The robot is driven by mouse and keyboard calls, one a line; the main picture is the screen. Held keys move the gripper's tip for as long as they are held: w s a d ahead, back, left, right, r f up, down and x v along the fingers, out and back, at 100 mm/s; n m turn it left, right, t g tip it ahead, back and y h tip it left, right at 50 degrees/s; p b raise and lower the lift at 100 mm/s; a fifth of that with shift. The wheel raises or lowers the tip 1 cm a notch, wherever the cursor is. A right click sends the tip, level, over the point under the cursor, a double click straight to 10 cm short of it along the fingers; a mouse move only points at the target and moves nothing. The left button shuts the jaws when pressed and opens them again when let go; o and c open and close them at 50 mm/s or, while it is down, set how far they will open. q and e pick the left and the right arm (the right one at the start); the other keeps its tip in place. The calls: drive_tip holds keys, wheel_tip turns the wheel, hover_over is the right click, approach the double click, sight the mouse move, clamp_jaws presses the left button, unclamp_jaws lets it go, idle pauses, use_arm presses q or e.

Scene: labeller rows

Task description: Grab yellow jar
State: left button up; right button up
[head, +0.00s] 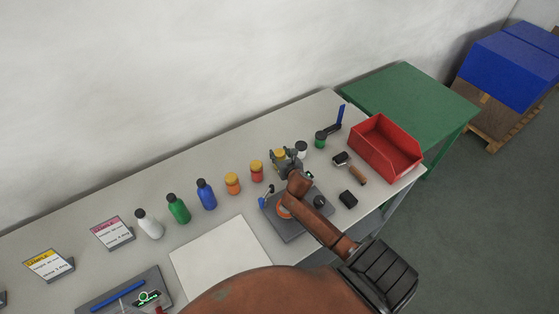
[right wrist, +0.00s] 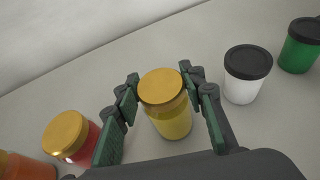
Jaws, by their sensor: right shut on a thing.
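The yellow jar (right wrist: 170,122) has a gold-coloured lid and stands upright between the green-padded fingers of my right gripper (right wrist: 160,92) in the right wrist view. In the head view the yellow jar (head: 279,154) shows at the back of the row, partly hidden by my right gripper (head: 287,160). My right gripper is shut on it, with one finger on each side. I cannot tell whether the jar touches the table. My left gripper is not in view.
An orange-red jar (head: 256,168) stands left of the gripper and a white jar with black lid (head: 301,149) right of it. A green jar (head: 320,139) and a red bin (head: 385,147) are further right. A pale board (head: 222,262) lies in front.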

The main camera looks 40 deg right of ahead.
drive_tip(key=c, duration=0.6)
drive_tip(key=shift+c, duration=0.6)
drive_tip(key=shift+r, duration=0.15)
